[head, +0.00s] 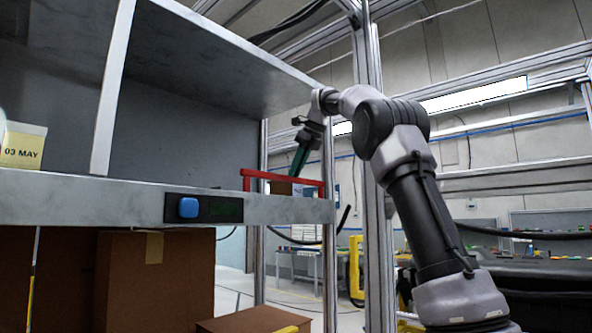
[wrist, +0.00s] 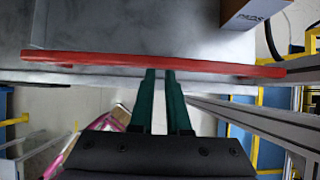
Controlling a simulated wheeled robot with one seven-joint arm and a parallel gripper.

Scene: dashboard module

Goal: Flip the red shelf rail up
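The red shelf rail (head: 283,176) stands at the right end of the metal shelf's front edge in the head view. Its long bar is above the shelf edge, with short red ends reaching down at both sides. In the wrist view the rail (wrist: 150,63) runs across the picture. My gripper (head: 296,172) points down at the rail from above. In the wrist view its two green fingers (wrist: 160,72) end at the middle of the bar, with a narrow gap between them and nothing held. I cannot tell whether the tips touch the rail.
The shelf (head: 100,199) has a panel with a blue button (head: 188,207) on its front. A cardboard box (wrist: 252,12) sits on the shelf behind the rail. Larger boxes (head: 155,285) stand below. A metal upright (head: 368,80) stands beside my arm.

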